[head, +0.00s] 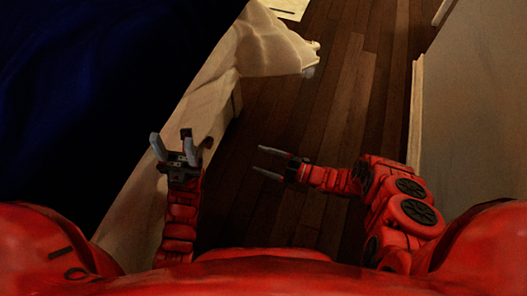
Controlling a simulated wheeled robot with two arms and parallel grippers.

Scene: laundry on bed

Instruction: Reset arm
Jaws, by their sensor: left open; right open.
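My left gripper (173,145) points away from me near the bed's side, in the lower left middle of the head view. Its fingers are apart, and I see nothing between them. My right gripper (262,161) is over the wooden floor in the middle, its arm bent so the fingers point left. Its two fingers are apart and empty. Both arms are red, and neither gripper holds anything.
A bed with a dark blue cover (90,80) fills the left. Pale cloth (268,45) hangs over its far corner. A grey wall (475,110) with a pale baseboard stands on the right. Wooden floor (315,100) runs clear between them. A pale flat item (285,8) lies at the top.

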